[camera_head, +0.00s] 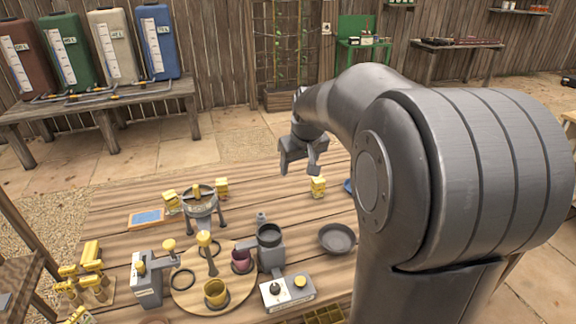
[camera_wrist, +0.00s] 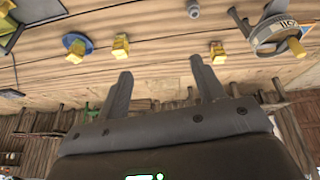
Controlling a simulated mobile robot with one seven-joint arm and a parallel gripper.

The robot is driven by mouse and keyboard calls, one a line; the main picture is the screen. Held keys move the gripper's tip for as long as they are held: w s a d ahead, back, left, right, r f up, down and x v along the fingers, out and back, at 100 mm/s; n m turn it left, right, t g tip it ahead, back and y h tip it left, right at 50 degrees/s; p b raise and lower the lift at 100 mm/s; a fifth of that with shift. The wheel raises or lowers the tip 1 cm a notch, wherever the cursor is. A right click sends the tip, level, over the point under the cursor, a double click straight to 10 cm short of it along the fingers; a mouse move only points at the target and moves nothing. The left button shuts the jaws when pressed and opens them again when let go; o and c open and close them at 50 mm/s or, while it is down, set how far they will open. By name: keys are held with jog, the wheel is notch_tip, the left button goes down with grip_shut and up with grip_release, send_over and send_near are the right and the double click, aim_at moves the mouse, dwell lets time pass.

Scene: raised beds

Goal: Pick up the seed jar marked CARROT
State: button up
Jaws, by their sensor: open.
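No jar with a readable CARROT label shows in either view. Small jar-like items (camera_head: 539,9) stand on a wall shelf at the far upper right, too small to read. My gripper (camera_head: 299,169) is above the far side of the wooden table, apart from everything on it. In the wrist view my gripper (camera_wrist: 160,67) has its two fingers spread with nothing between them. Yellow-topped pieces (camera_head: 318,186) stand on the table below and near it; one also shows in the wrist view (camera_wrist: 120,46). My arm hides the right part of the table.
The wooden table (camera_head: 120,215) holds a round board (camera_head: 187,283) with cups, a dark bowl (camera_head: 338,238) and a three-legged device (camera_head: 200,207). Coloured tanks (camera_head: 160,42) stand on a bench behind left. A green stand (camera_head: 355,30) and a side table (camera_head: 455,45) are at the back.

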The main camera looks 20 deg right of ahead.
jog(key=w+d+f, duration=0.8)
jog(key=w, duration=0.2)
send_near(320, 180)
jog(key=f, duration=0.2)
jog(key=shift+y, duration=0.4)
jog(key=x, duration=1.1)
jog(key=shift+w+d+r, duration=0.1)
jog(key=shift+w+d, duration=0.15)
jog(key=shift+c, duration=0.3)
jog(key=c, duration=1.1)
